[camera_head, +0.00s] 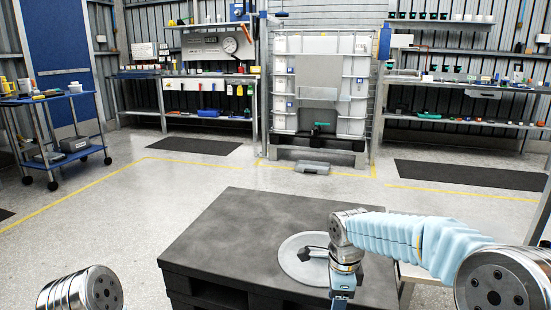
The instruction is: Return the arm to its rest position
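My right arm comes in from the right in a light blue sleeve and bends down over a dark grey pallet-like platform (235,235). The blue and metal end of my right arm, with the gripper part (342,285), points down at the bottom edge of the picture. Its fingertips cannot be made out. A round grey disc (292,270) lies on the platform, partly hidden behind the arm. A dark handle-like piece (312,253) shows over the disc beside my wrist. Only a metal joint of my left arm shows at bottom left; its gripper is out of view.
A blue cart (60,120) with tools stands at left. Workbenches (190,90) line the back wall. The floor between is clear.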

